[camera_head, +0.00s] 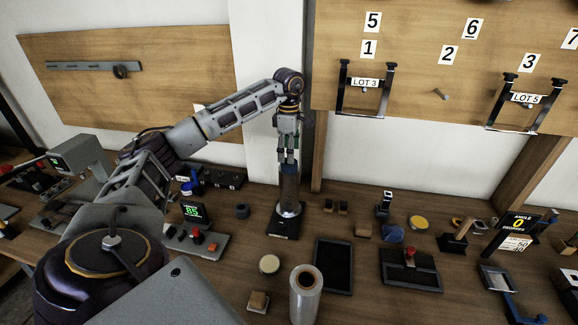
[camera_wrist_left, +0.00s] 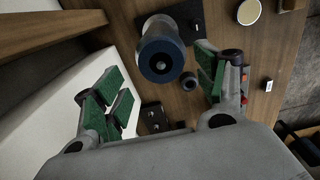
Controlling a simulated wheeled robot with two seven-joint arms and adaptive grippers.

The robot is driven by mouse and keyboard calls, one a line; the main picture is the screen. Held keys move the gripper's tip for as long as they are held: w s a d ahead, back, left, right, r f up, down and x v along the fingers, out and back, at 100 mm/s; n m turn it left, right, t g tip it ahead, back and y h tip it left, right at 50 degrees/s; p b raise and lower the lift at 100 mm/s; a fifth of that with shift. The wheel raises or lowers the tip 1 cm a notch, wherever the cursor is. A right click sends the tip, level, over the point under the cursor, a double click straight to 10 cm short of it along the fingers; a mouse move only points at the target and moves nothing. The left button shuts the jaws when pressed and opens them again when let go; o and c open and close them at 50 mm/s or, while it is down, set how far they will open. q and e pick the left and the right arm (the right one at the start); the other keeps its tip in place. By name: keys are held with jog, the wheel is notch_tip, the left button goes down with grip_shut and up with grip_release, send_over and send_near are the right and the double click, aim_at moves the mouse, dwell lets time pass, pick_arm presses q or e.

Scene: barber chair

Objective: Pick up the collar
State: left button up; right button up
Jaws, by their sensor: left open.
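A metal cylinder (camera_head: 290,188) stands upright on a black base plate (camera_head: 286,222) in the head view. My left gripper (camera_head: 290,157) points down right at its top. In the left wrist view, the cylinder's dark round end with a small central hole (camera_wrist_left: 160,62) lies between and beyond the open green-padded fingers (camera_wrist_left: 158,95). No grip on it shows. A small dark ring (camera_head: 242,211) stands on the bench left of the cylinder; it also shows in the left wrist view (camera_wrist_left: 188,81). I cannot tell which of these is the collar. My right gripper is out of view.
A digital display reading 85 (camera_head: 194,212) and a box with a red button (camera_head: 200,241) stand left. A wooden post (camera_head: 318,150) rises close behind the gripper.

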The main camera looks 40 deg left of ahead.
aim_at(289, 165)
pick_arm(q)
jog(key=shift+f+p, duration=0.3)
jog(key=shift+f, duration=1.95)
jog(key=c, duration=1.1)
